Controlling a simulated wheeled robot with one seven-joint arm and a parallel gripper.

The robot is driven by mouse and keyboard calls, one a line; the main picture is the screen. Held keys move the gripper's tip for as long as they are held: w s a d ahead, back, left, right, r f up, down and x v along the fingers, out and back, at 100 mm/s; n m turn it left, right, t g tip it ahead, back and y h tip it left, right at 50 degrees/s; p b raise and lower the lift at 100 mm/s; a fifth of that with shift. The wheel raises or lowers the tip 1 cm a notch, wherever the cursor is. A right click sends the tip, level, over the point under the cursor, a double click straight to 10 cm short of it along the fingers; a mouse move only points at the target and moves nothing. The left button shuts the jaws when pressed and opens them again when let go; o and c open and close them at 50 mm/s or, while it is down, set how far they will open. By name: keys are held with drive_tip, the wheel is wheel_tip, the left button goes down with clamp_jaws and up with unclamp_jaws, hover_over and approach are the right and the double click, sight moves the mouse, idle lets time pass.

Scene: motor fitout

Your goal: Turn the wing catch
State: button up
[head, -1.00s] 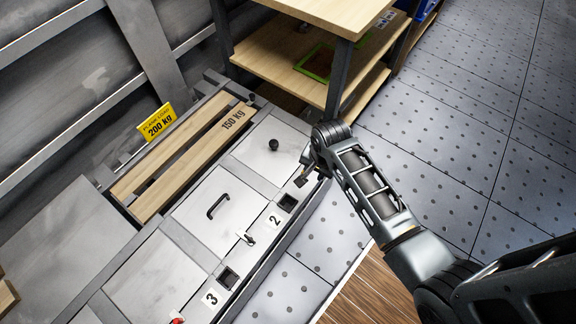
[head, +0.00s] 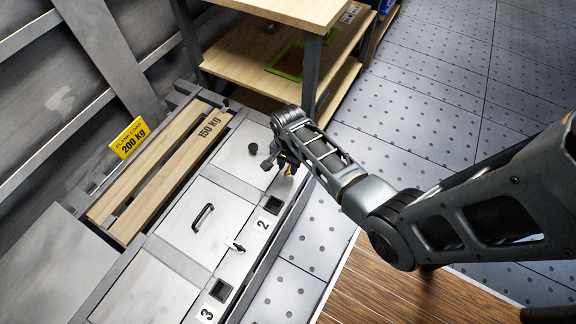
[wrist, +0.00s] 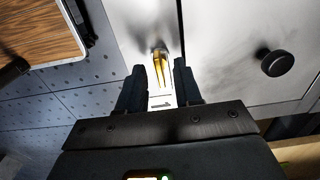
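A yellow brass wing catch (wrist: 160,60) shows in the wrist view on the pale metal edge strip beside a compartment lid. In the head view only a bit of yellow (head: 291,170) shows by my gripper (head: 277,165). In the wrist view my gripper (wrist: 160,68) is open, its two dark fingers one on each side of the catch with gaps visible. I cannot tell how deep the fingers reach around it. The lid (wrist: 225,40) beside it carries a round black knob (wrist: 277,63), which also shows in the head view (head: 252,149).
A second lid with a black handle (head: 202,217) has its own pale catch (head: 235,246) near label 2. Wooden planks (head: 165,165) and a yellow load sign (head: 130,138) lie behind. A wooden shelf unit (head: 250,70) stands close beyond my gripper.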

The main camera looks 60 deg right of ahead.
drive_tip(key=shift+f, duration=0.1)
drive_tip(key=shift+c, duration=0.4)
clamp_jaws()
drive_tip(key=n+p, duration=0.2)
drive_tip(key=n, duration=0.1)
drive_tip(key=shift+n, duration=0.3)
drive_tip(key=n+p, duration=0.2)
drive_tip(key=n, duration=0.3)
drive_tip(key=n+p, duration=0.1)
drive_tip(key=n, duration=0.4)
drive_tip(key=shift+n+p, duration=0.3)
drive_tip(key=shift+n, duration=1.9)
